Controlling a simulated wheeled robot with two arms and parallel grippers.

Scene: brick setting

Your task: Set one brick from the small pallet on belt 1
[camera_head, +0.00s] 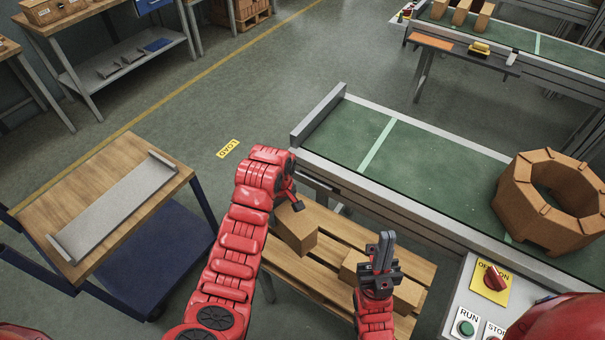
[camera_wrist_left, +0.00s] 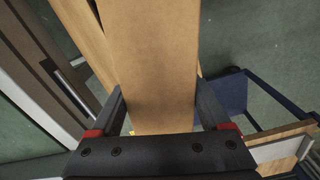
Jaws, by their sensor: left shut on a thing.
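My left gripper (camera_head: 292,200) is shut on a tan brick (camera_head: 296,230), at the far left part of the small wooden pallet (camera_head: 335,237). In the left wrist view the brick (camera_wrist_left: 155,65) sits between both fingers; whether it touches the pallet I cannot tell. More brick (camera_head: 405,292) lies on the pallet, partly hidden behind my right gripper (camera_head: 384,247). The right gripper points up with its fingers close together, empty. The near green belt (camera_head: 430,165), with a pale cross stripe (camera_head: 377,146), runs beyond the pallet; no belt number is readable.
An arched ring of brown blocks (camera_head: 536,219) stands on the near belt's right part. A control box (camera_head: 479,297) with knob and buttons is at the lower right. A wooden-topped cart (camera_head: 95,182) stands left. The belt around the stripe is clear.

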